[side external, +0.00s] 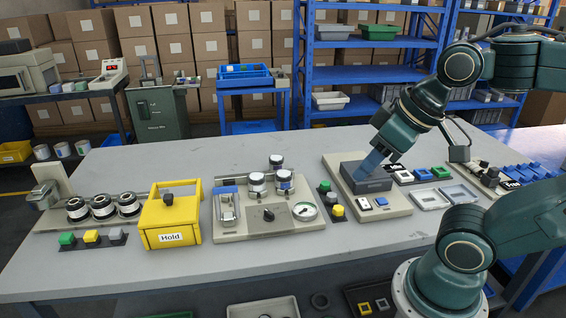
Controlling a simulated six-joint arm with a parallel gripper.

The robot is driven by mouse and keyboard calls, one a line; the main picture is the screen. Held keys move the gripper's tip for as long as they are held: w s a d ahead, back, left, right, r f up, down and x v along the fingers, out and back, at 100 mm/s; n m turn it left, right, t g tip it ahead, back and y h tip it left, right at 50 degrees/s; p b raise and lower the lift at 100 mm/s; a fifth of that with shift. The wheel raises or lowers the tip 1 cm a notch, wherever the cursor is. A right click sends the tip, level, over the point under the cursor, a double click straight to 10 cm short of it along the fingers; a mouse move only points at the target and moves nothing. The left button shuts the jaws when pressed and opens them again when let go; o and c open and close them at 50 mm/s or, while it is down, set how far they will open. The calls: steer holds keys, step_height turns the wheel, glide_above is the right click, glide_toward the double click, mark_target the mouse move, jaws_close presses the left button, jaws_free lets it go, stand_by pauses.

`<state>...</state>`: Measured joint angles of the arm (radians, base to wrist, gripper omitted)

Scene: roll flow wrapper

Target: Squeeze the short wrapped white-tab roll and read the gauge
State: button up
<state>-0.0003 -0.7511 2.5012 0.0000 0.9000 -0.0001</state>
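Three small dark-and-white rolls stand on the beige gauge station (262,230): a back roll (276,162), a left roll (257,184) and a right roll (284,181). I cannot tell which is short or has a white tab. The round white dial gauge (305,211) is at the station's right; its reading is too small to make out. A blue-and-white clamp-like fixture (228,207) is at its left. My gripper (372,165) points down-left at the dark box on the right-hand beige station, well right of the rolls. Its fingers are not clear, nor whether it touches the box.
The dark box (367,177) sits on a beige base. A yellow "Hold" box (168,220) and larger dark rolls (102,207) stand left. Button blocks (337,203) stand between the stations. Pale trays (430,199) and blue parts lie right. The table's front left is clear.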

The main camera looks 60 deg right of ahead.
steer(key=shift+w+r, duration=0.1)
steer(key=shift+w, duration=0.05)
jaws_close()
steer(key=w+d+r+m+g, duration=0.1)
steer(key=w+r+m+g, duration=0.15)
steer(key=w, duration=0.95)
steer(key=w+d+r+m+g, duration=0.1)
steer(key=w+r+m, duration=0.15)
steer(key=w, duration=0.95)
steer(key=w+d+f+m+g, duration=0.1)
steer(key=w+d+f+m, duration=0.1)
steer(key=w+f, duration=0.6)
steer(key=w+d+f+m+g, duration=0.1)
steer(key=w+d+f+m, duration=0.1)
steer(key=w+f, duration=0.7)
steer(key=shift+w+d, duration=0.15)
steer(key=shift+w, duration=0.75)
steer(key=shift+g, duration=0.25)
